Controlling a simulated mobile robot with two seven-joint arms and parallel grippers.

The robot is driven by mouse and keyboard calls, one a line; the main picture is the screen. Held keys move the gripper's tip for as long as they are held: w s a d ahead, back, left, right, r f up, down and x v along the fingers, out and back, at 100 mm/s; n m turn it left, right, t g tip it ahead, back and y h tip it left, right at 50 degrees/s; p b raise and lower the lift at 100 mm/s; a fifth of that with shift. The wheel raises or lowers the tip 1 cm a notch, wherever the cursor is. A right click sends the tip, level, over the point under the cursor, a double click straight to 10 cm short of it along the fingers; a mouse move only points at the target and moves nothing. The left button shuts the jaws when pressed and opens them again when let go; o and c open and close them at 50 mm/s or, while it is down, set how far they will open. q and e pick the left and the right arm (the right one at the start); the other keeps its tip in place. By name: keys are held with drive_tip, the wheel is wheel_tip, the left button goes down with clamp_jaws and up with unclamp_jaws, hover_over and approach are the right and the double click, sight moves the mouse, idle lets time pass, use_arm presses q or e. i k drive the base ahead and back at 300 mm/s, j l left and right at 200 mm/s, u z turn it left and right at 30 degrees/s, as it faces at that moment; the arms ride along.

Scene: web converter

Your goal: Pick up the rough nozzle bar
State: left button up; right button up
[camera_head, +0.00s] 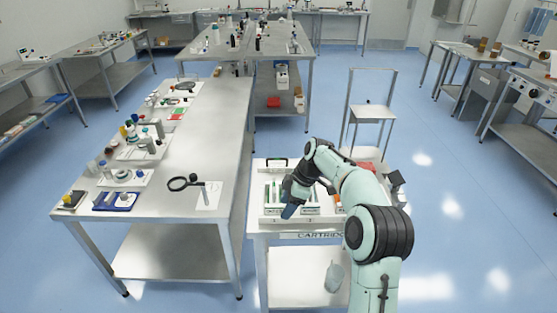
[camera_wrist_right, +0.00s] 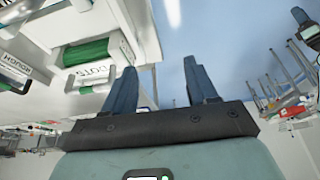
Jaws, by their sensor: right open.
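My right gripper (camera_head: 289,207) is over the front of a white cartridge stand (camera_head: 256,229). In the right wrist view its two blue fingers (camera_wrist_right: 160,82) are apart with nothing between them. A green bar (camera_wrist_right: 86,51) lies in a white holder with a printed label, left of the fingers. Beside it, at the left edge, is another holder with a label (camera_wrist_right: 16,64) that seems to read ROUGH upside down, with a handle-like part near it. I cannot tell for sure which piece is the rough nozzle bar. Green pieces (camera_head: 273,191) also show in the stand in the head view. My left gripper is not in view.
A long steel table (camera_head: 215,130) stands left of the stand, with several small trays, a magnifier (camera_head: 184,184) and bottles. A wheeled frame trolley (camera_head: 371,111) stands behind the stand.

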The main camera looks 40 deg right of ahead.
sight(266, 168)
drive_tip(key=i+l, duration=0.25)
drive_tip(key=l, duration=0.15)
drive_tip(key=i+l, duration=0.25)
drive_tip(key=l, duration=0.15)
drive_tip(key=i+l, duration=0.25)
drive_tip(key=l, duration=0.15)
